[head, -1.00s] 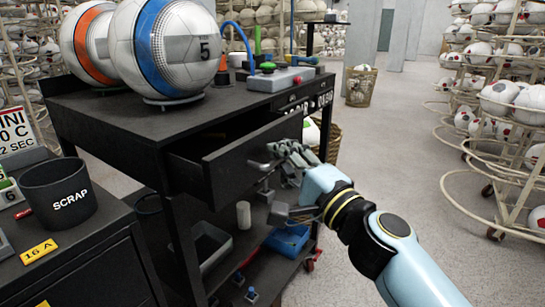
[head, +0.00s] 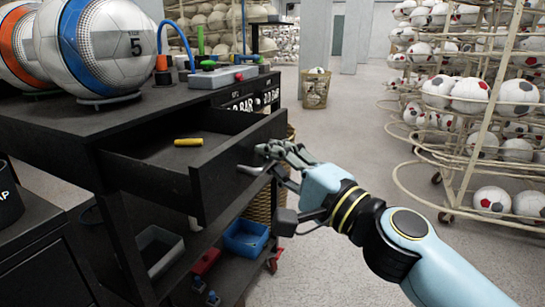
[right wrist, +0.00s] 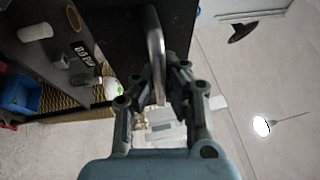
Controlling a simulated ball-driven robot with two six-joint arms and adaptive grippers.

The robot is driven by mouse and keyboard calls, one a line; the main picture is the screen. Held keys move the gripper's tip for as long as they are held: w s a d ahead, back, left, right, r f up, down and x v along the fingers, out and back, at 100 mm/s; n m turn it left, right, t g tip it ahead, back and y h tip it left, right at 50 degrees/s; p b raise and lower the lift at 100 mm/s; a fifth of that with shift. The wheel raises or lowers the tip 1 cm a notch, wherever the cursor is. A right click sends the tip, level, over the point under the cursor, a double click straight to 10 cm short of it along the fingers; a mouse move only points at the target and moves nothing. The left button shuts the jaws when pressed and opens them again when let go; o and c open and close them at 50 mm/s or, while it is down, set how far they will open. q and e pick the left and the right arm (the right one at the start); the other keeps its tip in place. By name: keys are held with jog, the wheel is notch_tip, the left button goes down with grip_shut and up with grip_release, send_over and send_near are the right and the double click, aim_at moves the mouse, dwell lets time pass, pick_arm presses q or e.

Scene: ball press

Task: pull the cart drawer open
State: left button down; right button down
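The black cart drawer (head: 235,170) stands pulled out from under the cart top, its inside showing in the head view. A yellow cylinder (head: 188,142) lies on the drawer's floor. The grey handle (head: 250,170) is on the drawer's front face. My right gripper (head: 268,153) is at this handle, shut on it. In the right wrist view, the metal handle (right wrist: 155,45) runs between the two fingers of my right gripper (right wrist: 158,85). The fingertips partly cover the handle. My left gripper is not in view.
The cart top (head: 60,125) carries balls on stands and a grey control box (head: 222,77). A blue bin (head: 246,238) sits on the lower shelf. Wire ball racks (head: 480,140) stand at the right. The floor (head: 345,160) between them and the cart is clear.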

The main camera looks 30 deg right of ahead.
jog(key=c, duration=1.6)
grip_release()
jog(key=shift+f, duration=0.15)
jog(key=shift+c, duration=0.2)
jog(key=v, duration=0.7)
jog(key=shift+s, duration=0.3)
